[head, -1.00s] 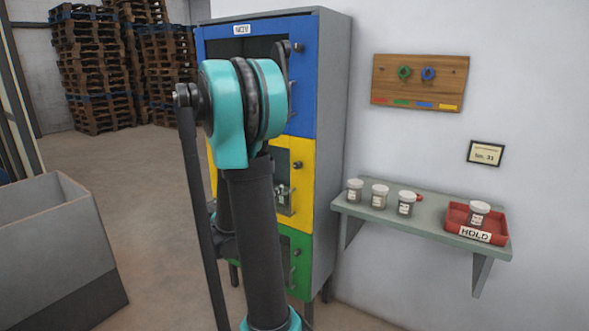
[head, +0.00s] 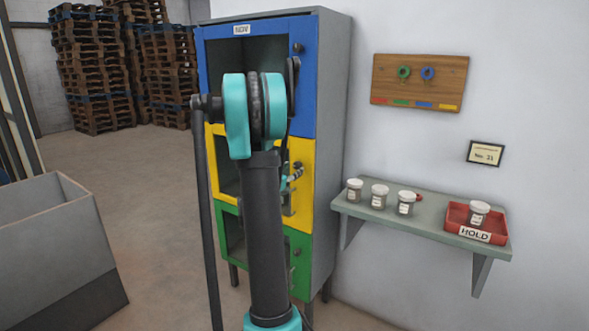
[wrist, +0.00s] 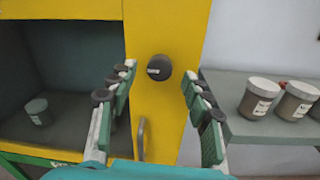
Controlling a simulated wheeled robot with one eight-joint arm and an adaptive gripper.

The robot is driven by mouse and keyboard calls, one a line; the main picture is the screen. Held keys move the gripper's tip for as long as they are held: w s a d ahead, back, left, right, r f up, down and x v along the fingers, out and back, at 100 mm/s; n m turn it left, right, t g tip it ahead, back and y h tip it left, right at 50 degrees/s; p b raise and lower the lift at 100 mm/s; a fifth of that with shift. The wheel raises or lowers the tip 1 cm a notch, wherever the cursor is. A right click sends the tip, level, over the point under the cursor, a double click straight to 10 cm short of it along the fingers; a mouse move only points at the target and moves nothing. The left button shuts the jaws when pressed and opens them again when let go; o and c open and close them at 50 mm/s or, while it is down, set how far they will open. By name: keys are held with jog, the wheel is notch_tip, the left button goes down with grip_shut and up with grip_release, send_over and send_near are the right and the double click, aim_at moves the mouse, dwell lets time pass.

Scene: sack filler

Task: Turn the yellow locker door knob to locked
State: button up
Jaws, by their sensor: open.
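The yellow locker door (head: 301,198) is the middle of three stacked doors and looks closed. Its round dark knob (wrist: 159,67) is on the yellow frame in the wrist view, with a small pale mark on its face lying roughly level; I cannot read it. A grey handle (wrist: 141,138) is below the knob. My gripper (wrist: 159,79) is open and empty. Its fingers are left and right of the knob in the picture, with no visible contact.
A blue door (head: 302,100) is above and a green door (head: 300,270) below. A jar (wrist: 38,110) stands inside the yellow compartment. Right of the locker, a wall shelf (head: 425,225) holds several lidded jars and a red tray (head: 452,216). A grey bin (head: 50,240) stands at left.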

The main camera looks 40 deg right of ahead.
aim_at(300, 161)
jog(key=shift+x, duration=1.15)
jog(key=shift+c, duration=0.6)
grip_shut()
